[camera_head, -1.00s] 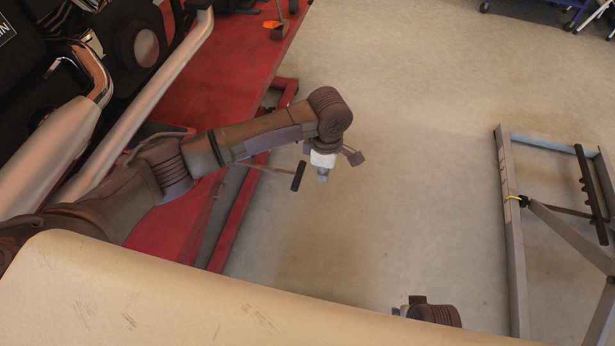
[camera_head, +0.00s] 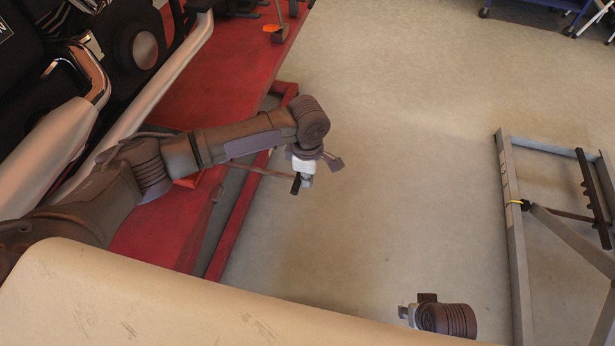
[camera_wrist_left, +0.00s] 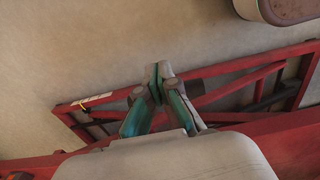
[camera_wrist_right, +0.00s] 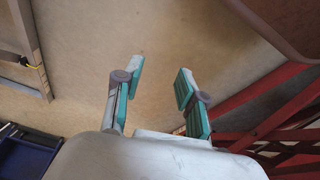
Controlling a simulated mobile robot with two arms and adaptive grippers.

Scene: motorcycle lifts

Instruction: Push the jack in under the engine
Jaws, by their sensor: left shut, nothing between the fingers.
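The jack (camera_head: 188,181) is a red piece on the red lift deck beside the motorcycle, mostly hidden behind my left arm in the head view. A thin rod runs right from it to a black handle grip (camera_head: 296,184) beyond the deck's edge. My left gripper (camera_head: 306,183) is shut and empty, right beside the grip; I cannot tell whether they touch. Its closed fingers (camera_wrist_left: 158,72) also show in the left wrist view. My right gripper (camera_head: 403,312) is low in the head view, and its fingers (camera_wrist_right: 155,85) stand apart and empty over bare floor.
The motorcycle's pale exhaust pipes (camera_head: 130,105) lie at left above the red lift deck (camera_head: 235,62). A grey steel frame (camera_head: 513,230) stands at right. An orange-footed tool (camera_head: 277,28) is at the deck's far end. The floor (camera_head: 400,150) between is clear.

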